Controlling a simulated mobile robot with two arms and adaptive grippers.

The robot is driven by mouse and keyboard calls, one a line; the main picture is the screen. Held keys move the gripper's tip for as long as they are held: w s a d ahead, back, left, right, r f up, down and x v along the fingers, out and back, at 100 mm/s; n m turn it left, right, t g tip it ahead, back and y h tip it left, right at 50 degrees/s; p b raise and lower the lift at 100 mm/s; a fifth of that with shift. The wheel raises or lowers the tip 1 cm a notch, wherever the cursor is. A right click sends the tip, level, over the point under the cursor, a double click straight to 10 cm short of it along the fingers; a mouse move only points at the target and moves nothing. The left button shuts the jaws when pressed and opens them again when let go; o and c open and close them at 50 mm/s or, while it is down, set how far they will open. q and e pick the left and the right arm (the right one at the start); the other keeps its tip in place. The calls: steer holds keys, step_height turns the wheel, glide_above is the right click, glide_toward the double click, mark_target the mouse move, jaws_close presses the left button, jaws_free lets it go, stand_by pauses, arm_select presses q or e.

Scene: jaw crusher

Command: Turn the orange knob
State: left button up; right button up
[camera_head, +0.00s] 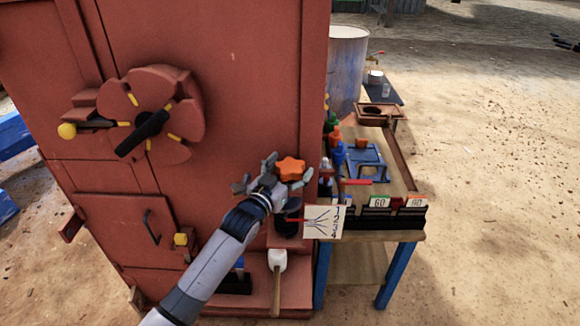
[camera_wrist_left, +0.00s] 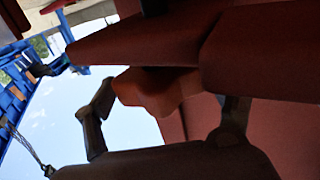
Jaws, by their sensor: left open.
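The orange knob (camera_head: 290,168) is a lobed star shape at the right side of the red crusher cabinet. My left gripper (camera_head: 264,176) is open at the knob's left side, its fingers spread close to it. In the left wrist view the knob (camera_wrist_left: 150,90) looks dark orange in shadow. It lies between the two dark fingers of the left gripper (camera_wrist_left: 165,120), with gaps visible; I cannot tell whether either finger touches it. Dark finger-like parts at the far right edge seem to be my right gripper (camera_head: 567,43), cut off by the frame.
The red cabinet (camera_head: 240,90) carries a red handwheel (camera_head: 150,115) with a black handle and a yellow ball knob (camera_head: 67,131). A workbench (camera_head: 385,236) with bottles, a marked card (camera_head: 324,222) and label boxes stands close on the right. Sandy ground beyond is open.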

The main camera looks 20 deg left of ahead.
arm_select(q)
steer(key=shift+c, duration=0.6)
steer(key=c, duration=1.1)
steer(key=shift+o, duration=0.2)
steer(key=shift+d+r+n+y, duration=0.1)
steer(key=shift+r+n+y, duration=0.1)
steer(key=shift+n+y, duration=1.3)
steer(key=shift+y, duration=0.8)
steer(key=o, duration=1.2)
steer(key=shift+f, duration=0.15)
